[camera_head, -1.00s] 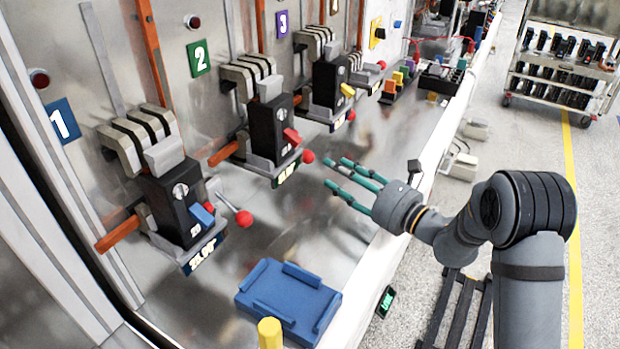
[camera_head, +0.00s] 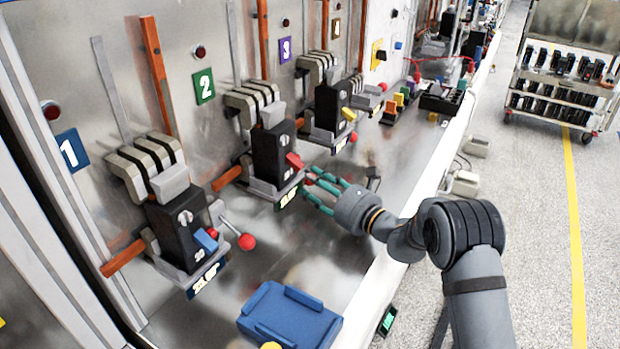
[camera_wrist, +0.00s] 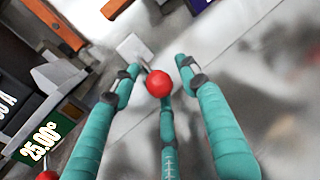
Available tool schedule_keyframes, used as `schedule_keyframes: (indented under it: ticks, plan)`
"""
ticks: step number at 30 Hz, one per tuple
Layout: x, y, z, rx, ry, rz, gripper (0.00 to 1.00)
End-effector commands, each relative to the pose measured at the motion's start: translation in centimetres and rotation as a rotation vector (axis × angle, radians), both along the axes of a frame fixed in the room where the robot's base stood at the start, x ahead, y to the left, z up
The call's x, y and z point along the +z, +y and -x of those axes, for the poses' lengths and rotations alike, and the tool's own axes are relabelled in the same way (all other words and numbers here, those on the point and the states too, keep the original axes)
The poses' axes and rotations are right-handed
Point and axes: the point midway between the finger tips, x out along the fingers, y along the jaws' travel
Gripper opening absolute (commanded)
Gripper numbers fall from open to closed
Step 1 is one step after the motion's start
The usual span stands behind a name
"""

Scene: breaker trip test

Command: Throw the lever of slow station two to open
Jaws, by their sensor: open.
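My gripper (camera_head: 313,187) is open at this lever, with teal fingers pointing left towards the panel. In the wrist view, the red ball (camera_wrist: 159,83) shows between the spread fingertips of my gripper (camera_wrist: 157,82), in front of a pale lever plate (camera_wrist: 134,48). I cannot tell whether any finger touches it.
Station one's lever ball (camera_head: 247,242) and blue toggle (camera_head: 206,240) are at the left front. A blue tray (camera_head: 290,312) lies at the front of the bench. Station three's breaker (camera_head: 331,104) stands beyond station two. The bench between station two and the tray is clear.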

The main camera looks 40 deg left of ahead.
Motion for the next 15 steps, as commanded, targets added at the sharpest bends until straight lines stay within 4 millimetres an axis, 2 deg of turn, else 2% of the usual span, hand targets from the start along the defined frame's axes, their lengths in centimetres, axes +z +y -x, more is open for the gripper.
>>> schedule_keyframes:
  ticks: [5,15]
  plan:
    - [-0.02,0.0,0.0,0.0,0.0,0.0,0.44]
    - [-0.06,-0.03,-0.03,-0.001,0.0,0.001,0.25]
